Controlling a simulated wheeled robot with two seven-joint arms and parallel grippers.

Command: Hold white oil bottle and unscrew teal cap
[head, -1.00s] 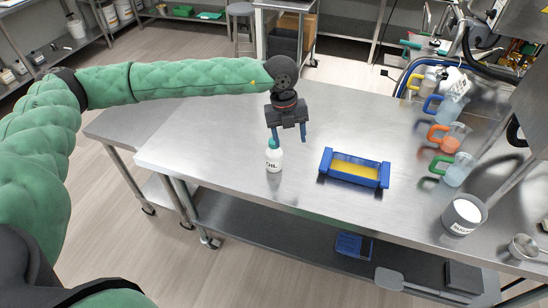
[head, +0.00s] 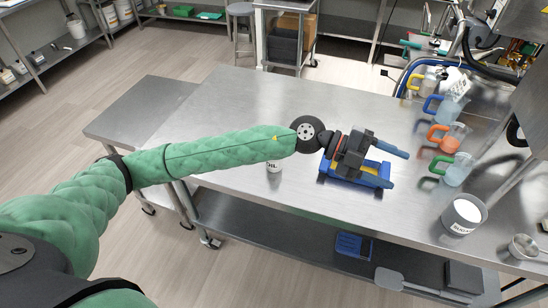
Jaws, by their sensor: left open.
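The white oil bottle (head: 274,168) stands on the steel table. Only its lower body with part of the dark label shows below my left forearm. The teal cap is hidden behind that arm. My left gripper (head: 398,168) is open, to the right of the bottle and well apart from it. Its blue fingers point right, over the blue tray. I see nothing between the fingers. My right gripper is not in view.
The blue tray (head: 323,166) with yellow inside is partly covered by my left gripper. Several jugs with coloured handles, such as an orange one (head: 453,139), and a grey sugar container (head: 463,214) stand at the right. The table's back left is clear.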

